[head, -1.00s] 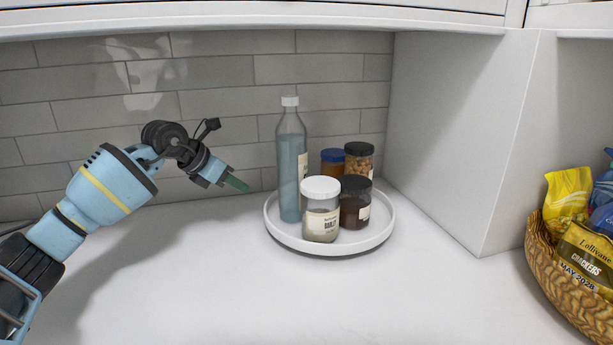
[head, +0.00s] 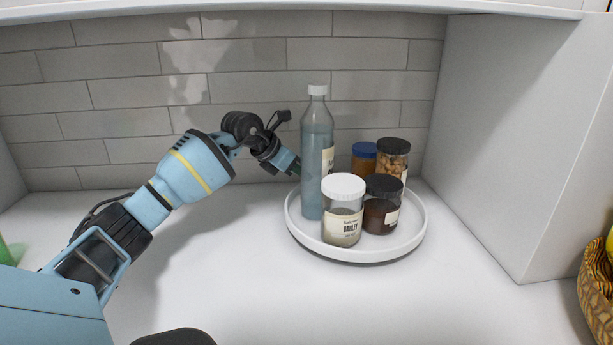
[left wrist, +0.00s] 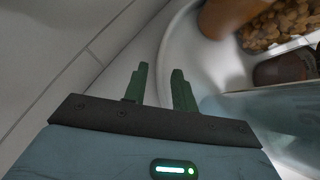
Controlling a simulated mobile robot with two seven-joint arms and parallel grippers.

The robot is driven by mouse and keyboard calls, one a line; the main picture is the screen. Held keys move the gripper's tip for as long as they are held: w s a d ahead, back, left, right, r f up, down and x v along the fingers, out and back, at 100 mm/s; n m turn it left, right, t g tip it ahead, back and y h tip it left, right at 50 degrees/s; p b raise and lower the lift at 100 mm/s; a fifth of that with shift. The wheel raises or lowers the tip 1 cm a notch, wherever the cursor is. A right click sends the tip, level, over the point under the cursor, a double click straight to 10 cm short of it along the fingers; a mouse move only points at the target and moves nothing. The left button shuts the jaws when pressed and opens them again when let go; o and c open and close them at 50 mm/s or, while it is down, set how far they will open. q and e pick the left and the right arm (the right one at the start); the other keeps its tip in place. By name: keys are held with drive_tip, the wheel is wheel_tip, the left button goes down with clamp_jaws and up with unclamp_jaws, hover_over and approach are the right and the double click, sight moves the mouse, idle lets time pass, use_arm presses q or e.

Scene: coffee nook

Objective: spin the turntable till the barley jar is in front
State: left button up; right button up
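The white round turntable (head: 418,232) stands on the counter, and its rim also shows in the left wrist view (left wrist: 169,55). The barley jar (head: 343,226), clear with a white lid, stands at its front, slightly left of centre, label facing me. My left gripper (head: 295,168) is at the turntable's back left edge, beside the tall blue bottle (head: 317,160), which partly hides it. In the left wrist view its green fingers (left wrist: 160,70) are apart with nothing held. The rim passes by the right finger; I cannot tell whether they touch. My right gripper is not in view.
A dark jar (head: 381,212), a nut jar (head: 393,153) and a blue-lidded jar (head: 363,160) share the turntable. A tiled wall is behind, a white side panel (head: 510,140) to the right. The front counter is clear.

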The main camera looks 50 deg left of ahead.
use_arm(q)
drive_tip(key=shift+x, duration=1.65)
clamp_jaws()
